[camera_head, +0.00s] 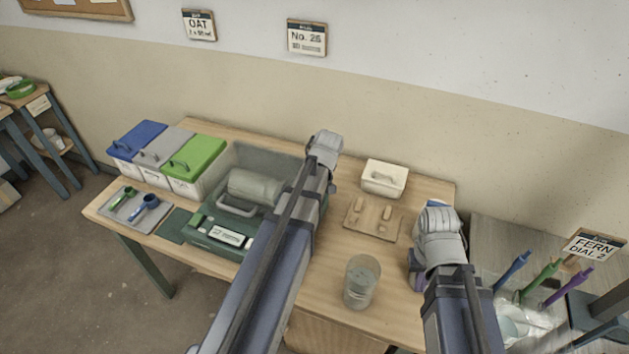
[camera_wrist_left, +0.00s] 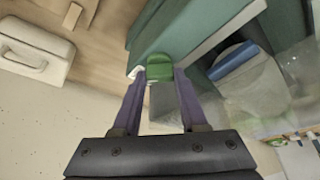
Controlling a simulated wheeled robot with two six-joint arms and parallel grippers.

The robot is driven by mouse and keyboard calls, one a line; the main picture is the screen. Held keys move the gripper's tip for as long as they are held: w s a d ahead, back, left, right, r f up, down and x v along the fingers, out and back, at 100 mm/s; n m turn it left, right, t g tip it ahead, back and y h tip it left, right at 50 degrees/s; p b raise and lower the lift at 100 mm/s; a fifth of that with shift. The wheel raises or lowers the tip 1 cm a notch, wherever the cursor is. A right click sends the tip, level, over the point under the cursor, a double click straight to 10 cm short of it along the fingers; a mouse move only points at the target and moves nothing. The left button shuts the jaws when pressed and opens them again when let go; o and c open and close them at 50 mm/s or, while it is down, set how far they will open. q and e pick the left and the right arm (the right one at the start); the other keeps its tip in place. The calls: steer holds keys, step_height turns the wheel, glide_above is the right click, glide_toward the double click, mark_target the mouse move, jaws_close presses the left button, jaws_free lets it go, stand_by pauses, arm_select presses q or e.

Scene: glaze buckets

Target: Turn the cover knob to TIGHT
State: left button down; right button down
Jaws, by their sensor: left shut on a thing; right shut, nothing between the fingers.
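A dark green machine (camera_head: 199,235) with a pale roller (camera_head: 255,188) and a raised, see-through cover (camera_head: 262,158) stands on the table in the head view. In the left wrist view, a small green knob (camera_wrist_left: 159,63) sits at the machine's edge. My left gripper (camera_wrist_left: 159,75) is shut on this knob, one finger on each side. In the head view my left arm hides the knob and the machine's right side. I cannot read a TIGHT mark or the knob's setting. My right gripper (camera_head: 417,270) is shut and empty above the table's right part.
A glass of water (camera_head: 362,282) stands close to the left of my right gripper. A white box (camera_head: 384,178) and a wooden board (camera_head: 372,220) lie behind. Blue, grey and green-lidded bins (camera_head: 196,163) and a grey tray (camera_head: 132,214) with scoops fill the left side.

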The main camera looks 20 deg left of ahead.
arm_select(q)
steer(key=shift+c, duration=2.2)
jaws_free()
